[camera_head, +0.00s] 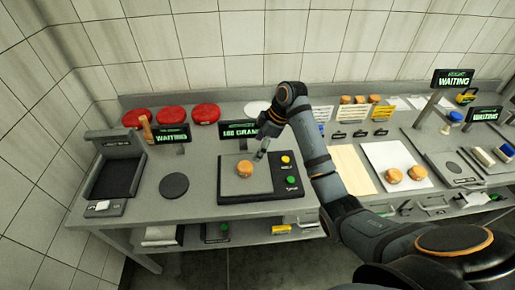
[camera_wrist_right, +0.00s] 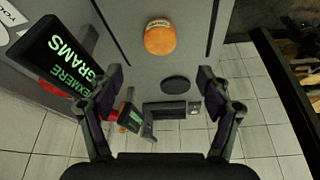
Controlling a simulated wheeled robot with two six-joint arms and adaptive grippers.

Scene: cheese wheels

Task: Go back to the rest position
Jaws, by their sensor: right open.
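My right arm reaches in from the lower right in the head view, and its gripper (camera_head: 262,150) hangs just above and behind the scale (camera_head: 262,197). In the right wrist view the right gripper (camera_wrist_right: 160,80) has its two fingers spread wide with nothing between them. A small orange cheese wheel (camera_head: 245,168) rests on the scale plate, apart from the gripper. A cheese wheel also shows beyond the fingertips in the right wrist view (camera_wrist_right: 160,38). My left gripper is not in view.
A sign reading GRAMS (camera_head: 239,131) stands close behind the scale. A white board (camera_head: 385,158) with two cheese wheels lies right of my arm.

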